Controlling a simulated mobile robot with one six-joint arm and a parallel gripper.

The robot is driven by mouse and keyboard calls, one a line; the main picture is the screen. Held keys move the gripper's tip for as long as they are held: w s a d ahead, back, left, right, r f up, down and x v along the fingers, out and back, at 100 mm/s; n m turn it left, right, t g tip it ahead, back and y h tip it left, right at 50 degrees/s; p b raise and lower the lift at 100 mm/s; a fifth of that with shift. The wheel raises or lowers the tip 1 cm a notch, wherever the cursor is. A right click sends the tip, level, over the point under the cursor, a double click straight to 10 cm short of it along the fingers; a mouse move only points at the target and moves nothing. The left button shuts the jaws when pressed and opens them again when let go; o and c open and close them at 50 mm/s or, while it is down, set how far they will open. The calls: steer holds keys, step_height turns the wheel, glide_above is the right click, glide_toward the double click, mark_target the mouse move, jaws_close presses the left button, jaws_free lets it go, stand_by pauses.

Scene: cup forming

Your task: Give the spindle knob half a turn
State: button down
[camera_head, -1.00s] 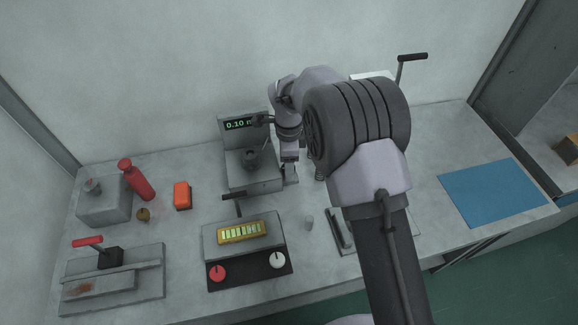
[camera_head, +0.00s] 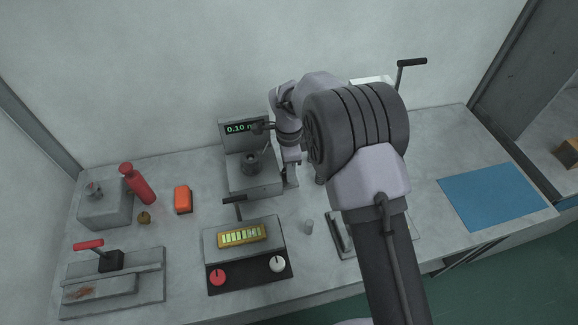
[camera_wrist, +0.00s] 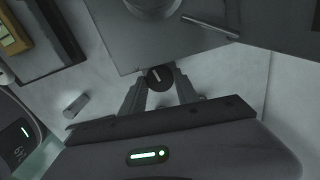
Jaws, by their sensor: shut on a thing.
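The spindle knob (camera_wrist: 160,76) is a small dark round knob with a white line on its face. In the wrist view it sits at the edge of a grey block, between my two fingertips. My gripper (camera_wrist: 159,84) is shut on it, one finger at each side. In the head view my gripper (camera_head: 291,178) points down at the right side of the grey gauge stand (camera_head: 252,181). The knob is hidden there behind the gripper. The green display (camera_head: 240,127) on the stand reads about 0.10; its last characters are covered.
In front stands a panel (camera_head: 215,245) with a yellow block (camera_head: 242,236), a red knob (camera_head: 217,278) and a white knob (camera_head: 277,264). An orange block (camera_head: 183,199) and red bottle (camera_head: 138,184) are left. A blue mat (camera_head: 490,195) lies right.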

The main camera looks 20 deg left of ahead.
steer(key=shift+n+p, duration=0.95)
steer(key=shift+n, duration=2.25)
steer(key=c, duration=0.9)
jaws_free()
